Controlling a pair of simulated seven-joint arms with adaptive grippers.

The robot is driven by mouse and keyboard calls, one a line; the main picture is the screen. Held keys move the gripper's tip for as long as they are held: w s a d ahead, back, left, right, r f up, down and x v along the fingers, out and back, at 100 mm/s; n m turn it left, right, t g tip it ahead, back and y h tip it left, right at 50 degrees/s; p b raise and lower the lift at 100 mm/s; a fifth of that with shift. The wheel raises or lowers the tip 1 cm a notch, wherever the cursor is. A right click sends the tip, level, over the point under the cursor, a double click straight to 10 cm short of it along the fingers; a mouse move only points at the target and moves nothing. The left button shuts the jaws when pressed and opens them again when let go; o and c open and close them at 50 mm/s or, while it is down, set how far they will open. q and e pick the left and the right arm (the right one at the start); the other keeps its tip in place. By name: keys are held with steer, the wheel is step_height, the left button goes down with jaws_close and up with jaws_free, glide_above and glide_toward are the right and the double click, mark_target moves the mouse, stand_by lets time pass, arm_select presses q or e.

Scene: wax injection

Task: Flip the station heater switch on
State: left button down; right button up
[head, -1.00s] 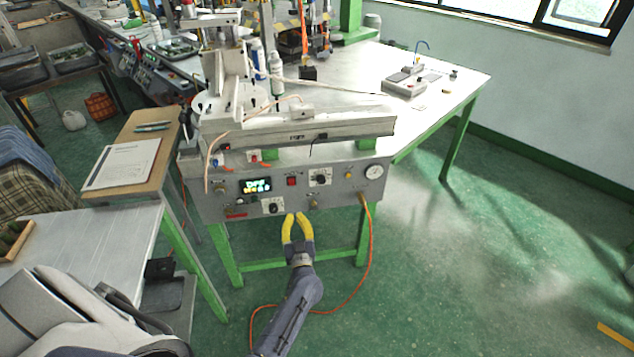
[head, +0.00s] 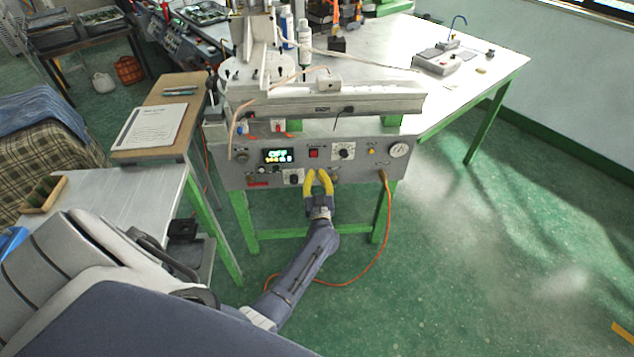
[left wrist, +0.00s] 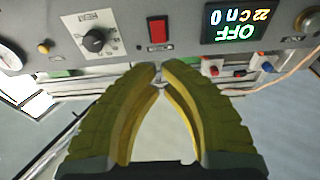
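The wax station's grey control panel (head: 225,173) faces me. It carries a red rectangular switch (head: 313,153), which also shows in the left wrist view (left wrist: 158,30). A lit display (head: 278,156) sits beside the switch and reads OFF in the left wrist view (left wrist: 236,28). Black knobs (head: 344,151) are on the panel too. My left gripper (head: 318,173) is in front of the panel's lower part, below the red switch. The tips look apart from the switch. My right gripper is out of view.
A pressure gauge (head: 399,150) is at the panel's right end. An orange hose (head: 386,220) hangs from the panel to the floor. A wooden side table with a paper sheet (head: 150,127) stands left. The floor right of the station is clear.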

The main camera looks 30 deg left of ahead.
mark_target(314, 146)
arm_select(q)
steer(key=x, duration=0.8)
steer(key=shift+w+a, duration=0.2)
steer(key=shift+w, duration=0.1)
steer(key=shift+w+a+r, duration=0.2)
steer(key=shift+w+a, duration=0.1)
steer(key=shift+w, duration=0.05)
steer(key=shift+s+d, duration=0.25)
steer(key=shift+d, duration=0.05)
steer(key=s+d+r, duration=0.2)
steer(key=s+d, duration=0.5)
steer(key=s, duration=0.3)
steer(key=shift+s+d, duration=0.3)
steer(key=shift+d, duration=0.05)
steer(key=shift+r, duration=0.1)
